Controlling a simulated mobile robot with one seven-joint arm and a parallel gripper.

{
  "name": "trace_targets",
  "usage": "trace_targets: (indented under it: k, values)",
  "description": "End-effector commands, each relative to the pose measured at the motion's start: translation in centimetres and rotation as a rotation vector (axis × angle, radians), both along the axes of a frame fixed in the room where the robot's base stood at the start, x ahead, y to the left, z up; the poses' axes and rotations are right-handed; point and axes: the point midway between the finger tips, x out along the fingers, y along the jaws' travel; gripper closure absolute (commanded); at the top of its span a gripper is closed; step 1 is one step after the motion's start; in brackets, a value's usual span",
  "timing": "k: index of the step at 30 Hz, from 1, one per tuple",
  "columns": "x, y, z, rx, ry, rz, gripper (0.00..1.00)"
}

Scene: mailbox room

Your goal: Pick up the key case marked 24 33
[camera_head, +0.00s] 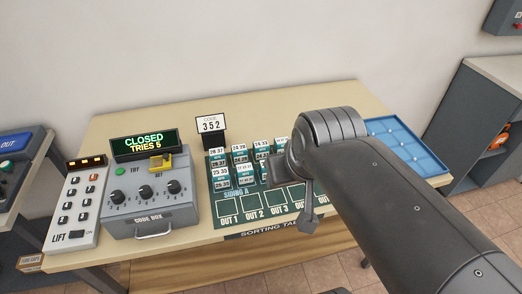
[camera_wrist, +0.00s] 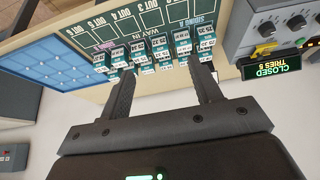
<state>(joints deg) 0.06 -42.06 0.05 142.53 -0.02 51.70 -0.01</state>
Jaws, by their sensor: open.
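Several small teal key cases with white number labels stand in rows on the green sorting mat (camera_head: 232,214). A case in the back row (camera_head: 262,145) has a label that may read 24 33, but the digits are too small to be sure. A front-left case (camera_head: 221,173) seems to read 25 33. The cases (camera_wrist: 181,45) show upside down in the wrist view. My gripper (camera_wrist: 160,68) is open and empty, its two fingers apart and pointing toward the cases. In the head view my arm hides some of the right-hand cases.
The code box (camera_head: 150,208) stands left of the mat; its display (camera_head: 144,145) reads CLOSED, TRIES 5. A lift panel (camera_head: 76,205) is at far left and a blue tray (camera_head: 405,143) at right.

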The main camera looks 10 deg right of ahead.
Motion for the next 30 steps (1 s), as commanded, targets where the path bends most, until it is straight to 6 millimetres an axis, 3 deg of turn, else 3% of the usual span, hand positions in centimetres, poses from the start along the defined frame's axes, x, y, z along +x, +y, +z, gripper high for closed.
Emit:
trace_targets:
  k: [5, 16, 23, 30]
  values:
    - [3.0, -0.1, 0.8, -0.007, 0.053, -0.002, 0.42]
    - [13.0, -0.5, 0.7, -0.020, 0.201, -0.004, 0.42]
    - [19.4, -0.8, -1.5, -0.019, 0.294, -0.002, 0.42]
    - [25.8, -1.3, -5.5, -0.013, 0.389, -0.001, 0.42]
